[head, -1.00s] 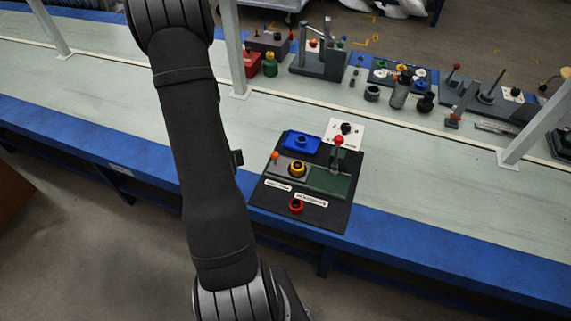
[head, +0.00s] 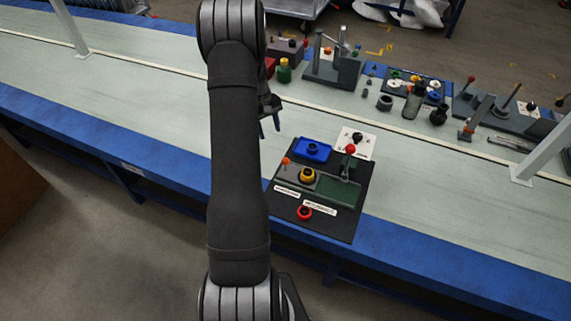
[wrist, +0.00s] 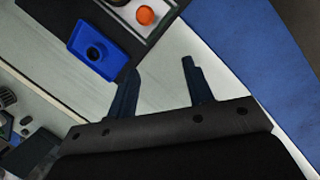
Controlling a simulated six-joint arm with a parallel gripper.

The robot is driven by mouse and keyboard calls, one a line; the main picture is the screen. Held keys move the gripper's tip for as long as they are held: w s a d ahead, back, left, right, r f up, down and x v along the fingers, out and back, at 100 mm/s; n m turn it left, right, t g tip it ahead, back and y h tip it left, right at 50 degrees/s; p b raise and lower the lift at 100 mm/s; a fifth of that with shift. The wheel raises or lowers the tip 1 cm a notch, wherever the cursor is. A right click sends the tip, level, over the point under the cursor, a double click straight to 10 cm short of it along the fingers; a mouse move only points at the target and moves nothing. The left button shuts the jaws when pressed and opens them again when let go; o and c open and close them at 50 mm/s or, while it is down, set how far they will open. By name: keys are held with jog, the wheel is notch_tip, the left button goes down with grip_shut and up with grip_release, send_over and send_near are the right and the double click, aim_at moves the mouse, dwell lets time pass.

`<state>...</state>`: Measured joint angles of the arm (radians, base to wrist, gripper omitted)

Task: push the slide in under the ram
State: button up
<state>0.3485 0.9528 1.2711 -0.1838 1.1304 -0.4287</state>
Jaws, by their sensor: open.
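The grey slide (head: 295,178) lies on the black board with its orange knob (head: 286,161) upright at its left end. My gripper (head: 270,118) is open and empty, left of the board and apart from the slide. In the wrist view my gripper (wrist: 160,68) has spread fingers over bare table, and the orange knob (wrist: 145,16) shows at the top. The ram is outside the wrist view.
A blue tray (head: 328,155) with a dark ring lies behind the slide. Several fixtures line the table's back. The table left of the board is clear.

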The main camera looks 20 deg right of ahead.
aim_at(285, 164)
jog(key=shift+g, duration=0.8)
jog(key=x, duration=0.5)
jog(key=s+d+x, duration=0.1)
jog(key=x, duration=0.4)
jog(key=d+x, duration=0.1)
jog(key=x, duration=0.4)
jog(key=shift+s+r, duration=0.2)
jog(key=shift+r, duration=0.2)
jog(key=shift+c, duration=0.2)
grip_shut()
jog(key=s+d, duration=0.9)
jog(key=shift+s+d, duration=0.25)
jog(key=shift+d, duration=0.05)
